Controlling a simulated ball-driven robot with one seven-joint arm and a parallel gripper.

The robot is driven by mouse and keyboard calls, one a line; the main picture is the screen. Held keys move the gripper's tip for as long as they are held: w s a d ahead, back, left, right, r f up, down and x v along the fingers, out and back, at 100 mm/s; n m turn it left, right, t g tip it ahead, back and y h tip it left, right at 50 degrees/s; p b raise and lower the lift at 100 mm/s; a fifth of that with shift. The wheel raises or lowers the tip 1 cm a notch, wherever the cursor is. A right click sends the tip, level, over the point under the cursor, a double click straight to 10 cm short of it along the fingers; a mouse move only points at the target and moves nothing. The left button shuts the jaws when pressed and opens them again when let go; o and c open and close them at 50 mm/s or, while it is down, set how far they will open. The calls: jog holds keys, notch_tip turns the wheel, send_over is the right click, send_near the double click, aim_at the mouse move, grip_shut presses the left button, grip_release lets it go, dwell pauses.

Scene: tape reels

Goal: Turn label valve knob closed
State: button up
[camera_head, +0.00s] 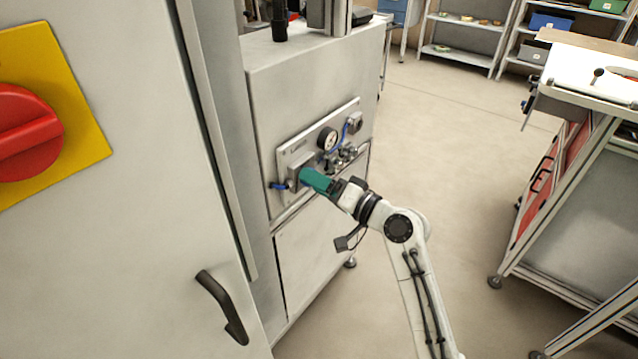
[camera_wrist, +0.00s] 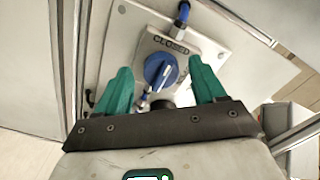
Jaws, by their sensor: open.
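In the wrist view a round blue valve knob (camera_wrist: 160,72) with a raised grip bar sits on a light valve body. A label reading CLOSED (camera_wrist: 171,43) is just above it. My gripper (camera_wrist: 164,78) is open, with its two green fingers standing apart on either side of the knob. I cannot tell whether either finger touches it. In the head view my gripper (camera_head: 304,178) is at the lower left of the valve panel (camera_head: 346,114), and its green fingers hide the knob.
The panel carries a pressure gauge (camera_head: 327,139), blue tubing (camera_head: 344,133) and several metal fittings. A cabinet with a black handle (camera_head: 222,306) stands close on the left. The floor between is clear.

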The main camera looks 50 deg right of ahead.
jog(key=s, duration=1)
jog(key=shift+s+d+b, duration=0.2)
jog(key=shift+s+b, duration=0.2)
jog(key=s+a+f+n+g+y+p, duration=0.25)
jog(key=a+f+n+g+p, duration=0.45)
jog(key=a, duration=0.4)
jog(key=s+a+f+n+g+h+p, duration=0.1)
jog(key=s+a+g+p, duration=0.1)
jog(key=s+g, duration=0.3)
jog(key=s+a+f+n+g+h+p, duration=0.2)
jog(key=s+g, duration=0.3)
jog(key=s, duration=0.3)
